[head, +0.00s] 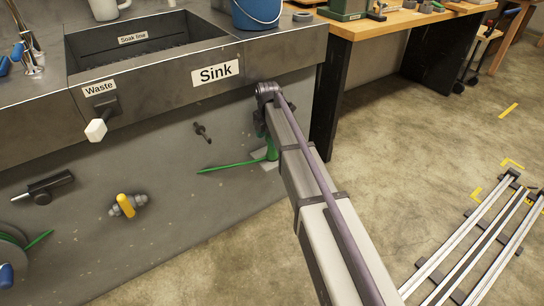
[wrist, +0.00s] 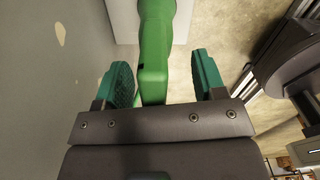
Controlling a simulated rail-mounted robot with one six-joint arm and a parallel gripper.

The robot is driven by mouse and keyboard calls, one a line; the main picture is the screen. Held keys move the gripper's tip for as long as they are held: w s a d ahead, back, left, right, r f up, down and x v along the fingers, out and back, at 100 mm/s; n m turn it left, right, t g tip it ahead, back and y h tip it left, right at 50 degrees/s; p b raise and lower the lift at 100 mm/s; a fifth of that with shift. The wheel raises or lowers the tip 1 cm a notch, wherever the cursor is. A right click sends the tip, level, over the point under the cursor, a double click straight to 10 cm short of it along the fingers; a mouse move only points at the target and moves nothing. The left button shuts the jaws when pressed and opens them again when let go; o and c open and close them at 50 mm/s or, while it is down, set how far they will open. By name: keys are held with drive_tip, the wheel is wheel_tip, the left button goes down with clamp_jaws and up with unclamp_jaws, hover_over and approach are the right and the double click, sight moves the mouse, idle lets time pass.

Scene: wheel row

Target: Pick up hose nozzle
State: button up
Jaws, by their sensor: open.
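The hose nozzle appears to be the green piece (wrist: 156,45) in the wrist view. It stands between the two green fingers of my gripper (wrist: 163,78), nearer the left finger, with a clear gap to the right one. My gripper is open. In the head view a green upright part of the nozzle (head: 271,148) shows low beside the sink cabinet, with a thin green length (head: 230,167) running left from it. My arm hides most of the gripper and part of the nozzle there.
A pale plate (wrist: 125,20) lies behind the nozzle. The grey sink front (head: 150,230) is close on the left, with a waste handle (head: 96,130) and a yellow-handled valve (head: 126,205). A wooden workbench (head: 400,20) stands behind right. Floor rails (head: 460,240) lie at right.

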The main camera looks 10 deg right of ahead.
drive_tip(key=shift+f, duration=0.3)
clamp_jaws()
idle(0.4)
